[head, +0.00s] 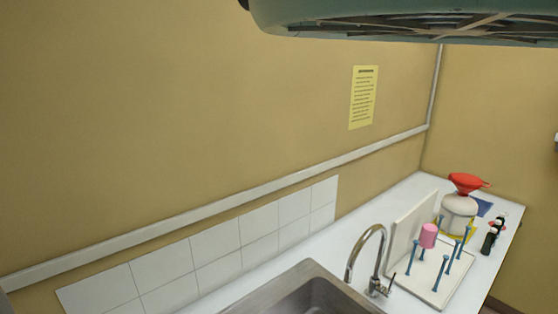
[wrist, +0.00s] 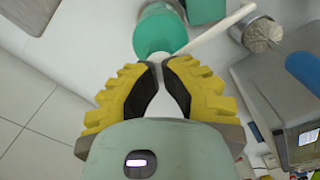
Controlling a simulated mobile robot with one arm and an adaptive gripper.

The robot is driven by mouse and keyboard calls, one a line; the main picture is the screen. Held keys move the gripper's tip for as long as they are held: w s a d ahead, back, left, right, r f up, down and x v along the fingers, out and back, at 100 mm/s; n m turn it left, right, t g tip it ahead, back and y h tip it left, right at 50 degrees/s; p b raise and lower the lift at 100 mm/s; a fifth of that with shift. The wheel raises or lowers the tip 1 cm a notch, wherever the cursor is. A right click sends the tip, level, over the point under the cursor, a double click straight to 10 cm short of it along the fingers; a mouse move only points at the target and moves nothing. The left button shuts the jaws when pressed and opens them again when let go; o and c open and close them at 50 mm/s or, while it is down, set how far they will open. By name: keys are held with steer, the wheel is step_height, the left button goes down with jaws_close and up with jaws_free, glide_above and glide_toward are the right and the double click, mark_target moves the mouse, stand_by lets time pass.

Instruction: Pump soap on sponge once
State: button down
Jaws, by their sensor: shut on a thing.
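In the wrist view my gripper (wrist: 160,66) has yellow fingers with black pads, and their tips are drawn close together. A green rounded bottle (wrist: 154,35) lies just beyond the tips. A white spout-like bar (wrist: 215,32) runs from beside the fingertips toward the upper right and looks like the soap pump's nozzle. My gripper appears shut on the pump at the root of this bar; the fingers hide the exact contact. I cannot make out a sponge in either view. The head view does not show my gripper.
In the wrist view a metal beaker (wrist: 258,34), a blue cylinder (wrist: 303,70) and a grey box-like device (wrist: 275,92) stand to the right. In the head view a sink (head: 315,298), a faucet (head: 366,252) and a peg rack (head: 438,286) occupy the counter.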

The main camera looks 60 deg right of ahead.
steer(key=shift+r+p, duration=1.7)
steer(key=shift+r, duration=0.6)
steer(key=shift+r+p, duration=1.75)
steer(key=shift+r, duration=1.2)
